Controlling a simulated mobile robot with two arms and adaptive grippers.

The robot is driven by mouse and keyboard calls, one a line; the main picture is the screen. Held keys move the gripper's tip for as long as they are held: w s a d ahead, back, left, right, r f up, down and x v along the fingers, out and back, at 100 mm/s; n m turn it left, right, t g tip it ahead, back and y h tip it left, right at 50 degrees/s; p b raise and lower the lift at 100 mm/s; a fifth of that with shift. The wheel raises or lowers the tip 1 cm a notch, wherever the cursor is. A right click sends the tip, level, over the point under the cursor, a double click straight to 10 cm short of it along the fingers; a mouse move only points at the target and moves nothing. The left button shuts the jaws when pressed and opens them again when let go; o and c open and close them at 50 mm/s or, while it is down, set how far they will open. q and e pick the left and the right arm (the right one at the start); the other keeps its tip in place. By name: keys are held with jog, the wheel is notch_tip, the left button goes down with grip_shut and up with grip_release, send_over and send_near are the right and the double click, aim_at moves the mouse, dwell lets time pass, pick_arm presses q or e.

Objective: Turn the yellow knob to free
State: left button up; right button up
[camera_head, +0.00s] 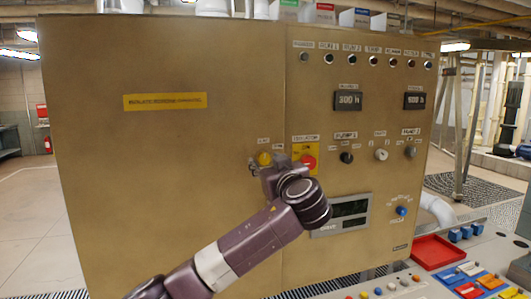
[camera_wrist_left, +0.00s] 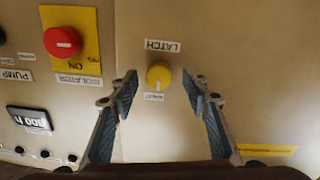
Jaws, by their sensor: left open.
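The round yellow knob (camera_head: 264,159) is on the front of the tan cabinet, left of the red knob on its yellow plate. In the left wrist view, which is turned over, the yellow knob (camera_wrist_left: 159,73) sits between labels. The upper label reads LATCH upside down; the lower one is too small to read. A pale line on the knob points toward the lower label. My left gripper (camera_head: 259,168) is at the panel by the knob. In the wrist view its open fingers (camera_wrist_left: 158,88) stand either side of the knob, with gaps. My right gripper is not in view.
The red knob (camera_head: 308,162) on its yellow plate is close to the right of my left gripper. Further right are the black pump knob (camera_head: 346,157), a display (camera_head: 350,210) and a blue knob (camera_head: 401,211). A red tray (camera_head: 438,251) lies on the console below.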

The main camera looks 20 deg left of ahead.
pick_arm(q)
jog(key=shift+w+a, duration=0.3)
jog(key=shift+w, duration=0.25)
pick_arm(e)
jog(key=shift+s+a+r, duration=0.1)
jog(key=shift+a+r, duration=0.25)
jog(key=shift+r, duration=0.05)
